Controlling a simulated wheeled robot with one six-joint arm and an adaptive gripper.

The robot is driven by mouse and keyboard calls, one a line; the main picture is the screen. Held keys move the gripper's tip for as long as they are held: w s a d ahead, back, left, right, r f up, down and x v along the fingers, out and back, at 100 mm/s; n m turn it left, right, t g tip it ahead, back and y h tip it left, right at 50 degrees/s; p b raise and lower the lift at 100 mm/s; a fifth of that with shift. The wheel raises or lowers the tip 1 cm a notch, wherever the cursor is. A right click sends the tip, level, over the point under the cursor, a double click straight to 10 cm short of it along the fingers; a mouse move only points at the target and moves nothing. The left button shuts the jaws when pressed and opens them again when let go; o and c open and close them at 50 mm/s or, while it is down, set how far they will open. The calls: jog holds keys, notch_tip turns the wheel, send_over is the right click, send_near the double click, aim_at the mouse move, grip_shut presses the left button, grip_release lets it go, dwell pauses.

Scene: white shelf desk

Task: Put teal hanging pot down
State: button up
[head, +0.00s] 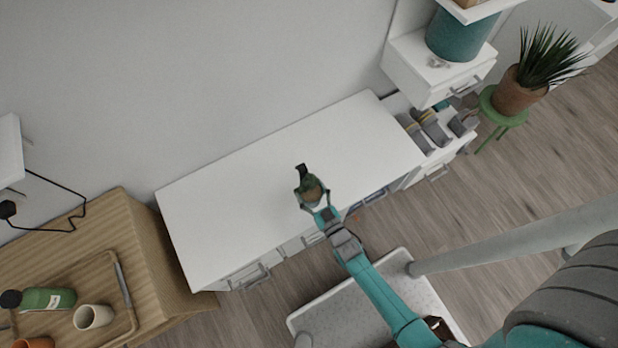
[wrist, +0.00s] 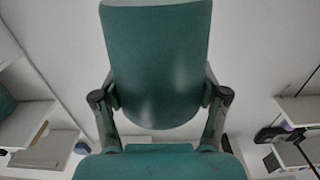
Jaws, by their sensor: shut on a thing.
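The teal hanging pot (head: 314,191) is in my gripper (head: 312,200), over the white desk top (head: 240,190) in the head view. It looks small there, with a brownish opening and a dark hook-like part at its far end. In the wrist view the pot (wrist: 157,65) is a large smooth teal shape filling the middle, between the two fingers of my gripper (wrist: 160,105). The fingers are shut on its sides. I cannot tell from these views whether the pot touches the desk top or hangs above it.
The desk top around the pot is clear. A wooden cabinet with a tray (head: 135,318), green bottle (head: 48,299) and cup (head: 93,316) stands at left. White shelves with a teal bin (head: 458,36) and grey shoes (head: 431,127) are at right, beside a potted plant (head: 518,90) on a green stool.

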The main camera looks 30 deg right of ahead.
aim_at(311, 199)
jog(key=shift+f, duration=3.6)
jog(key=shift+f, duration=0.1)
jog(key=o, duration=1.5)
jog(key=shift+o, duration=0.2)
jog(key=shift+s, duration=0.15)
jog(key=s, duration=1.1)
jog(key=shift+s, duration=0.4)
